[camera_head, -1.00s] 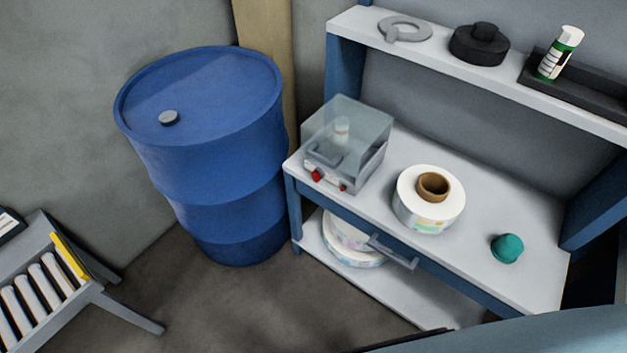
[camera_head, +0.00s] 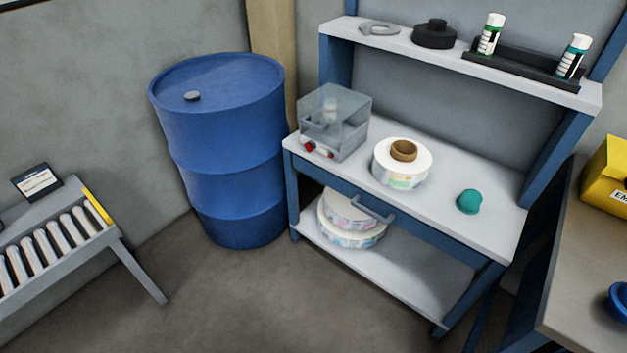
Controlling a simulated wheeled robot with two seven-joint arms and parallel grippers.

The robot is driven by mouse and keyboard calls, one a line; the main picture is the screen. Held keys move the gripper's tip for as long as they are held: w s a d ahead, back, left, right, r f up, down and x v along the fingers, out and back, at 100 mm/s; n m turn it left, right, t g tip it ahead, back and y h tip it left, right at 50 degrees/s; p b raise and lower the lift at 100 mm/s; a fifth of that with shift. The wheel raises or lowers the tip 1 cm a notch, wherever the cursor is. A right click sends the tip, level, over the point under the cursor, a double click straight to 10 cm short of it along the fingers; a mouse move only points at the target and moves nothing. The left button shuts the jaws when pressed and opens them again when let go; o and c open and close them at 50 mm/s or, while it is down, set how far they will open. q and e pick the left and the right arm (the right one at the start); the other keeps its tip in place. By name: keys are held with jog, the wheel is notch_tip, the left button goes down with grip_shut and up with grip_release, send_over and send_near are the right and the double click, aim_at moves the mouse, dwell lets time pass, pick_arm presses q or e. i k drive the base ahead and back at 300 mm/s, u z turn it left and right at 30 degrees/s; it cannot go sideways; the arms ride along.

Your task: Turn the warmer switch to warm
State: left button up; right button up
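The warmer (camera_head: 350,138) is a clear-covered box at the left end of the workbench, with a small white bottle visible inside. Its front panel carries a red knob (camera_head: 309,147), which looks like the warmer switch, and a smaller red spot to its right. The knob's setting is too small to read. Neither of my grippers is in view.
The bench (camera_head: 480,226) also holds a label reel (camera_head: 390,177) and a teal object (camera_head: 469,202). A drawer handle (camera_head: 372,209) juts from its front. A blue drum (camera_head: 220,130) stands left of it, a roller conveyor (camera_head: 60,240) further left. Floor in front is clear.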

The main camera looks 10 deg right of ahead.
aim_at(311, 146)
jog(key=u, duration=1.05)
jog(key=i, duration=1.15)
jog(key=z, duration=0.65)
jog(key=i, duration=0.4)
jog(key=z, duration=0.35)
